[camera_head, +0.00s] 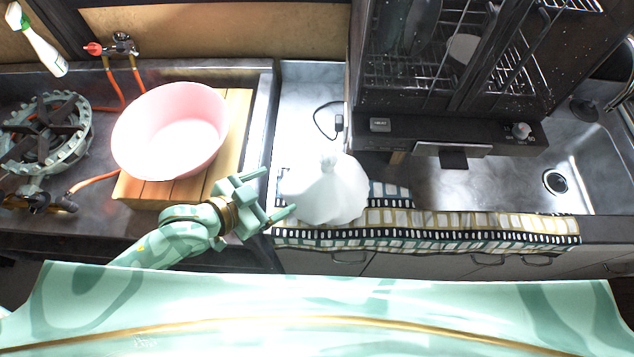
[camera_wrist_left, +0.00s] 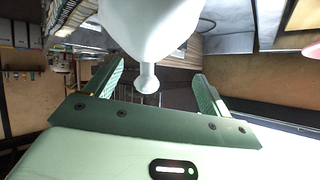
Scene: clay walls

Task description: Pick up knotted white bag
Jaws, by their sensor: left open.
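The knotted white bag (camera_head: 328,192) sits on the counter, its knot pointing up and away in the head view. My left gripper (camera_head: 279,193) is open just left of the bag, its fingers pointing right toward it. In the left wrist view, the bag (camera_wrist_left: 160,28) fills the top middle, with its knot hanging down in the picture between the two spread fingers of my left gripper (camera_wrist_left: 160,88). The fingers do not appear closed on it. My right gripper is not in view.
A pink basin (camera_head: 170,130) stands on a wooden board (camera_head: 238,110) at left, beside a gas burner (camera_head: 45,135). A dark dish cabinet (camera_head: 450,60) stands behind and right of the bag. A patterned cloth (camera_head: 430,222) runs along the counter's front edge. A sink (camera_head: 585,170) is at far right.

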